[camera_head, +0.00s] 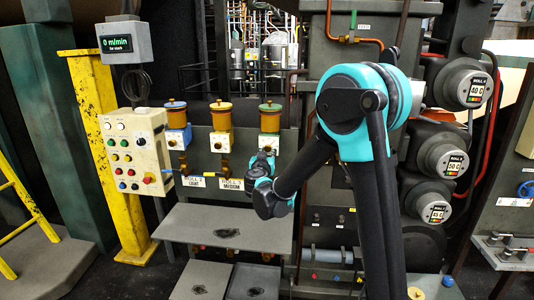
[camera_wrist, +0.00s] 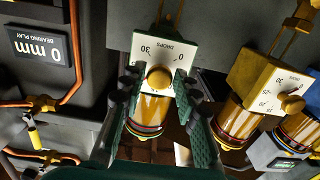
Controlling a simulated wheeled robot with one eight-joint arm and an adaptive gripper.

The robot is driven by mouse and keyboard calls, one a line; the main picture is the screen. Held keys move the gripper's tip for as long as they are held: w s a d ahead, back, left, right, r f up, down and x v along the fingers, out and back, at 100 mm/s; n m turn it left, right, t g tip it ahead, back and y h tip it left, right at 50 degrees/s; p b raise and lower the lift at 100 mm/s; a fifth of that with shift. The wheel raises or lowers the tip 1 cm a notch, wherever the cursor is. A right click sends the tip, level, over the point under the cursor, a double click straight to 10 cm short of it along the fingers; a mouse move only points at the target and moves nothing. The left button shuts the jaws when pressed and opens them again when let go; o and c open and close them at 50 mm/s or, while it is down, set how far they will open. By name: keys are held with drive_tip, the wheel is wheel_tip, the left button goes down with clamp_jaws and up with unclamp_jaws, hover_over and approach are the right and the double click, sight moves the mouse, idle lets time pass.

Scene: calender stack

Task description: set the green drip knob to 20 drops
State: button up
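The green-lidded drip oiler (camera_head: 270,119) is the right one of three in the head view, with its lower part behind my gripper (camera_head: 264,160). In the wrist view its white dial plate (camera_wrist: 190,55) reads DROPS, with 30 and 0 legible and tilted. The round brass-yellow knob (camera_wrist: 158,77) sits at the plate's lower edge. My gripper (camera_wrist: 158,88) is open, with one dark finger on each side of the knob; I cannot tell whether either finger touches it. The knob's pointer and exact setting cannot be made out.
The yellow-lidded oiler (camera_head: 221,117) and blue-lidded oiler (camera_head: 176,115) stand to the left. The yellow oiler's dial (camera_wrist: 270,82) is close on the right in the wrist view. A BEARING PLAY display (camera_wrist: 40,45) and copper pipes are at the left there. A grey shelf (camera_head: 190,220) lies below.

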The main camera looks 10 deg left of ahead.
drive_tip(key=shift+o, duration=1)
drive_tip(key=shift+s, duration=0.1)
drive_tip(key=s, duration=1.1)
drive_tip(key=shift+s+a, duration=0.2)
drive_tip(key=shift+s, duration=0.2)
drive_tip(key=shift+d, duration=0.1)
